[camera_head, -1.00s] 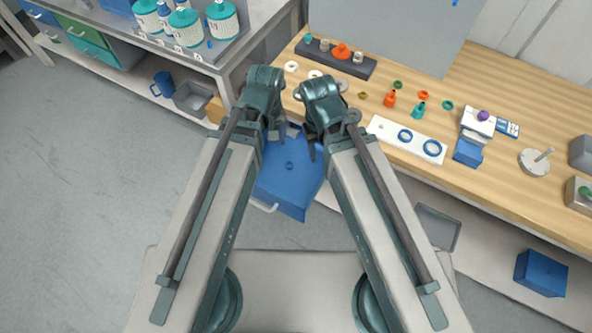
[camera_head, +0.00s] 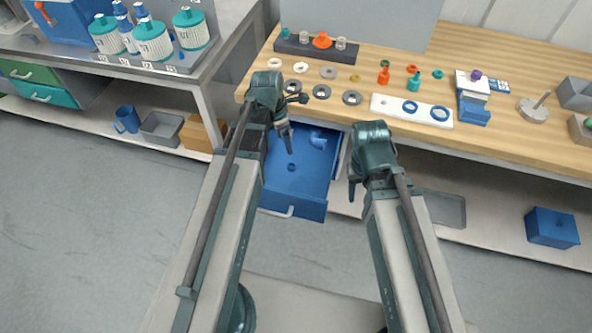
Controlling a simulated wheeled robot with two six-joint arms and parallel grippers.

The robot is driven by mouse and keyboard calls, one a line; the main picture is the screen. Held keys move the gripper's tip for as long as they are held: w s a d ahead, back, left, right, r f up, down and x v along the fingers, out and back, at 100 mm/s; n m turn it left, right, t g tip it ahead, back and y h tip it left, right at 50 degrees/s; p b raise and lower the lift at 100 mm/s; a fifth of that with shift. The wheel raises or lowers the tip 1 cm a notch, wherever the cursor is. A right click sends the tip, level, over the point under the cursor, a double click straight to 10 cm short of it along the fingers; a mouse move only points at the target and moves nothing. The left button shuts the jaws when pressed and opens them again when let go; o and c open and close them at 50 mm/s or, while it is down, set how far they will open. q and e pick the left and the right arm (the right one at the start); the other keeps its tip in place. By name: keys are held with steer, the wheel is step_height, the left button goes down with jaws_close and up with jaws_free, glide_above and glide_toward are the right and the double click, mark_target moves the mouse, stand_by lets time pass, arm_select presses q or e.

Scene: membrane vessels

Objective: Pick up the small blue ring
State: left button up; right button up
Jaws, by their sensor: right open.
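Two blue rings lie flat on a white plate (camera_head: 388,103) on the wooden bench. The smaller blue ring (camera_head: 410,106) is on the left and the larger blue ring (camera_head: 440,114) is beside it on the right. Another small, dark blue ring-like piece (camera_head: 291,167) lies in the open blue drawer. My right gripper (camera_head: 353,187) is open and empty, pointing down in front of the bench, below and left of the plate. My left gripper (camera_head: 288,140) is over the drawer; its jaw opening is unclear. Neither gripper touches a ring.
The blue drawer (camera_head: 275,191) stands pulled out below the bench and holds a blue elbow piece (camera_head: 318,139). Grey discs, small orange and teal bottles and a blue box (camera_head: 473,114) stand on the bench. The bench's front edge lies between my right gripper and the plate.

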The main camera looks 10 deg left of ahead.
mark_target(292, 168)
arm_select(q)
steer(key=shift+w+d+f+b, duration=0.25)
steer(key=shift+f+b, duration=2.05)
steer(key=shift+w+d+f+b, duration=0.2)
steer(key=shift+d+f+b, duration=0.05)
steer(key=shift+f+b, duration=2.05)
steer(key=shift+w+d+f+b, duration=0.25)
steer(key=shift+f+b, duration=2)
steer(key=shift+f, duration=0.05)
steer(key=shift+r, duration=0.1)
jaws_close()
